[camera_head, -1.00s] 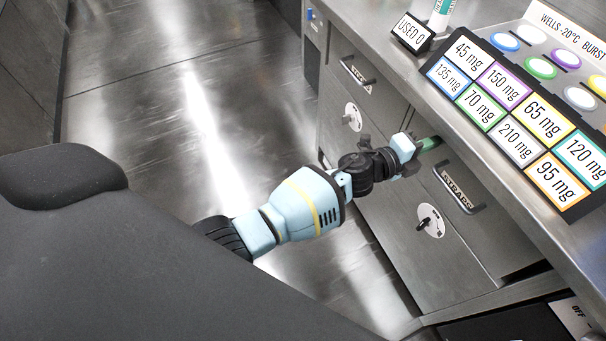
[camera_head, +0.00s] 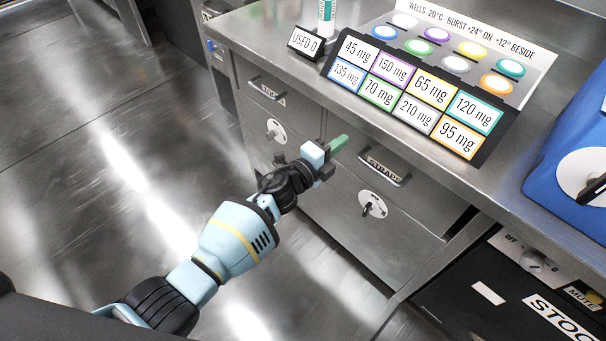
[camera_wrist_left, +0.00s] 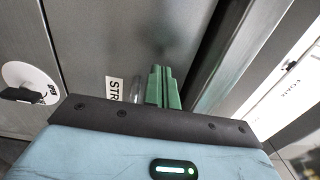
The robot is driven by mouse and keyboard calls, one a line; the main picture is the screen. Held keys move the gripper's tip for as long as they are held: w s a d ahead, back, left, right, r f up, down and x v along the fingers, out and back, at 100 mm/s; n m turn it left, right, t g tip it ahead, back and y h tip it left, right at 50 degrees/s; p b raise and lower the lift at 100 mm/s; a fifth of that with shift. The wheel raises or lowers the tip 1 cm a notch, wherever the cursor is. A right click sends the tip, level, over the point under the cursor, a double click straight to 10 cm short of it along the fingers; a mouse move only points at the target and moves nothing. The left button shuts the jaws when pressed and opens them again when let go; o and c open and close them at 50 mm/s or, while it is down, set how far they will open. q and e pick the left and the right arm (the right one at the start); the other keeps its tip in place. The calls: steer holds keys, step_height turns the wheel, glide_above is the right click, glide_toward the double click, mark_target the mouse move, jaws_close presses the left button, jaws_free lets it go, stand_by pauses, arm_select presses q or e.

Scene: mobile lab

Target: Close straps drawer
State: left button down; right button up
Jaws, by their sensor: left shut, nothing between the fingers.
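The straps drawer (camera_head: 343,190) is a grey metal front under the worktop. It has a bar handle with a STRAPS label (camera_head: 384,171) and a round lock plate with a key (camera_head: 372,204). A dark gap shows at its right end; I cannot tell how far out it stands. My left gripper (camera_head: 338,144) has green fingers, shut and empty, by the drawer's upper left, left of the handle. In the left wrist view the green fingers (camera_wrist_left: 164,86) point at the front beside the partly hidden label (camera_wrist_left: 115,90); contact is unclear. My right gripper is not in view.
Another handled drawer (camera_head: 265,92) with a lock plate is to the left. The worktop edge (camera_head: 440,178) overhangs just above my gripper. On top are a dose-label board (camera_head: 415,92), a USED sign (camera_head: 305,42) and a blue case (camera_head: 575,150). The floor at left is clear.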

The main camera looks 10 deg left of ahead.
arm_select(q)
steer(key=p+v, duration=0.2)
steer(key=v, duration=0.8)
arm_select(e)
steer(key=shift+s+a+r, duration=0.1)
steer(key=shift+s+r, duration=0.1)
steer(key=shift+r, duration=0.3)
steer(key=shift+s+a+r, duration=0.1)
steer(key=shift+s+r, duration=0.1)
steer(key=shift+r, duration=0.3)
arm_select(q)
steer(key=shift+s+f, duration=0.15)
steer(key=shift+f, duration=0.05)
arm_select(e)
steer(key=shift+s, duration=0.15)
